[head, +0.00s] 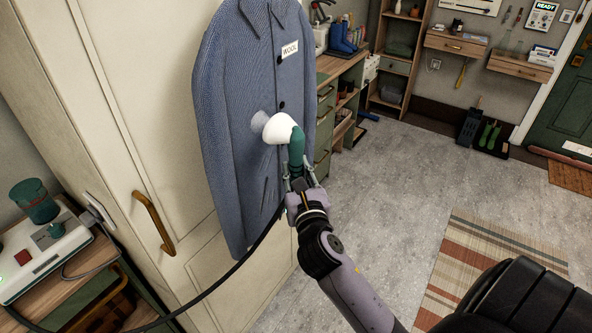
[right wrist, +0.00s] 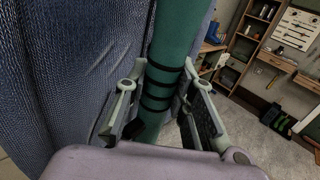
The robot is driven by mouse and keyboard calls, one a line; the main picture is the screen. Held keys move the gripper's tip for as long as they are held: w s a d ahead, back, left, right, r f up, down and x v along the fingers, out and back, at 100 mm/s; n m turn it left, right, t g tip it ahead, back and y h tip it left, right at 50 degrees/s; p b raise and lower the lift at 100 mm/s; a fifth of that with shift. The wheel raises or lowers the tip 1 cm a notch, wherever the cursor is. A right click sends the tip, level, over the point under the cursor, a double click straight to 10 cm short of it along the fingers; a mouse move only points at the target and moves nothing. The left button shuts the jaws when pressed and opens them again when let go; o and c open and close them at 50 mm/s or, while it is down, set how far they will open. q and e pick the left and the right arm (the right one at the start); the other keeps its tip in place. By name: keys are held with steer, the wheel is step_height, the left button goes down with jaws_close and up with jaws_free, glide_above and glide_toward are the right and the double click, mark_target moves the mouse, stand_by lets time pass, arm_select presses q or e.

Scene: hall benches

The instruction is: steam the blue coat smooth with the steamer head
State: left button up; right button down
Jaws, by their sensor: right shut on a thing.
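The blue coat (head: 232,110) hangs in front of a cream cupboard and bears a white "WOOL" label (head: 290,49). Some creases show low on its front. My right gripper (head: 299,180) is shut on the green handle of the steamer head (head: 280,129). The steamer's white head is at the coat's middle front, by a paler round patch; whether it touches the cloth I cannot tell. In the right wrist view the banded green handle (right wrist: 178,40) stands between the fingers, with the coat (right wrist: 70,70) close on the left. My left gripper is not in view.
A black hose runs from the handle down to the lower left. The steamer base (head: 45,250) with a green tank stands on a wooden stand at left. The cupboard's brass handle (head: 153,222) sticks out. A drawer bench (head: 335,75) stands behind. Grey floor (head: 400,170) at right is open.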

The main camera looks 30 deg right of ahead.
step_height(320, 180, down, 12)
steer(key=b, duration=0.7)
steer(key=shift+r, duration=0.1)
